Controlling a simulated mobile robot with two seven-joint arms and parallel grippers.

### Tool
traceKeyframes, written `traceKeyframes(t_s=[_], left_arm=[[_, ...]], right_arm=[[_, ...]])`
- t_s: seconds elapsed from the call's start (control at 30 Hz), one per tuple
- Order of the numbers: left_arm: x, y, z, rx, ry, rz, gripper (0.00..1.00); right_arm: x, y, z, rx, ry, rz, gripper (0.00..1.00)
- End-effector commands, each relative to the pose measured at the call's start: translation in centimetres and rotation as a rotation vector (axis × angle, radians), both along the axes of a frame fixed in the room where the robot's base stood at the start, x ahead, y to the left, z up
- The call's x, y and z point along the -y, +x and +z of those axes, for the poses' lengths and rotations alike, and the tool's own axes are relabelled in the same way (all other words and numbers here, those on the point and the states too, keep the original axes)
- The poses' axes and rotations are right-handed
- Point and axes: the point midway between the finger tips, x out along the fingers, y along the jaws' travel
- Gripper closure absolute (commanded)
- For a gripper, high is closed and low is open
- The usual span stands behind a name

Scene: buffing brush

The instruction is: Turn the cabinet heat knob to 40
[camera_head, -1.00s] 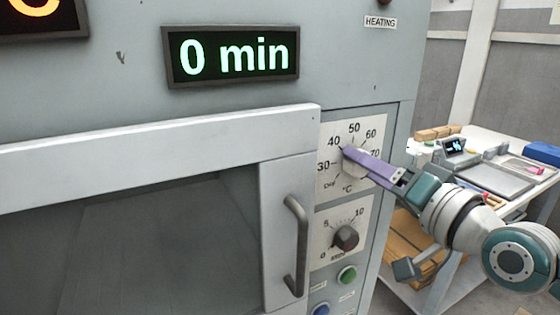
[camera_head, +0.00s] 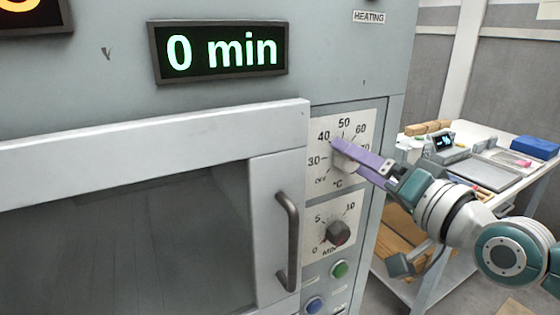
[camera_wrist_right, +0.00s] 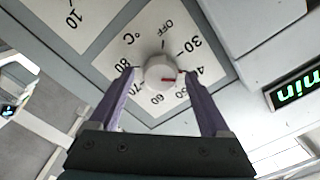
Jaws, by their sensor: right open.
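The heat knob (camera_wrist_right: 157,77) is a white round knob on a dial plate (camera_head: 318,181) marked OFF, 30 to 80 and °C. In the head view the knob (camera_head: 344,163) is partly hidden by my right gripper's purple finger. My right gripper (camera_wrist_right: 161,80) is open, its two purple fingers on either side of the knob in the wrist view. I cannot tell whether either finger touches it. The knob's red mark (camera_wrist_right: 169,80) lies on the side of the 40 and 50 labels; the exact reading is unclear. My left gripper is not in view.
Below is a dark minute knob (camera_head: 338,233), with green (camera_head: 339,269) and blue (camera_head: 314,305) buttons. The cabinet door handle (camera_head: 287,240) stands out left of the dials. A display (camera_head: 220,52) reads 0 min. A cluttered table (camera_head: 520,180) stands at right.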

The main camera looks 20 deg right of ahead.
Motion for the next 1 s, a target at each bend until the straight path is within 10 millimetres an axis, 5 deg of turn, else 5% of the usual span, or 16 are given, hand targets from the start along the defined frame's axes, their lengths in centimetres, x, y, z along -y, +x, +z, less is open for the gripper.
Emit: traceKeyframes(t_s=[0.5,1.0], left_arm=[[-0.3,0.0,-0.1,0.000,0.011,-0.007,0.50],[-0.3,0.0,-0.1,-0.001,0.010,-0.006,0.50]], right_arm=[[0.6,-8.0,-0.1,-0.002,-0.002,0.001,0.19],[0.8,-9.4,0.1,0.002,-0.002,0.000,0.19]])
